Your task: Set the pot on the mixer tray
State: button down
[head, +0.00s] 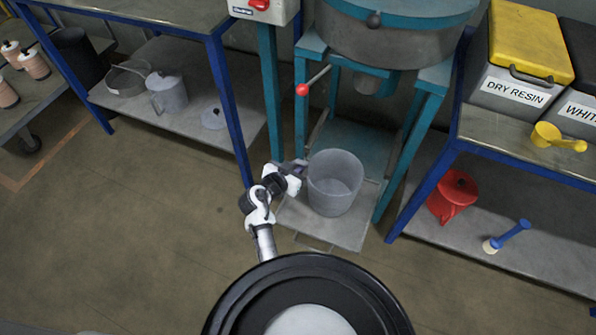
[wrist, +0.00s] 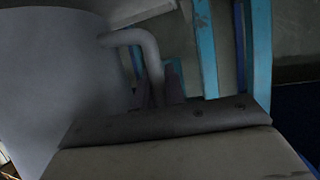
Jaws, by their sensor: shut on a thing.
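The pot (head: 332,190) is a pale grey, open-topped vessel and looks empty inside. It appears upright over the grey mixer tray (head: 345,236) at the foot of the teal mixer stand; I cannot tell whether its base touches the tray. My gripper (head: 300,168) is at the pot's left side, shut on its handle. In the wrist view the pot (wrist: 50,80) fills the left side, and its curved handle (wrist: 138,40) runs down between my gripper's fingers (wrist: 163,85). The pot hides part of the tray.
The mixer's drum (head: 390,40) hangs above and behind the pot, and a red-knobbed lever (head: 303,90) juts out left. Blue-legged benches stand on both sides. A grey jug (head: 168,93) is on the left lower shelf, a red can (head: 453,195) on the right one. The front floor is clear.

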notch_tip(320, 180, down, 3)
jog(key=shift+r, duration=0.15)
jog(key=c, duration=1.5)
grip_release()
jog(key=shift+o, duration=0.2)
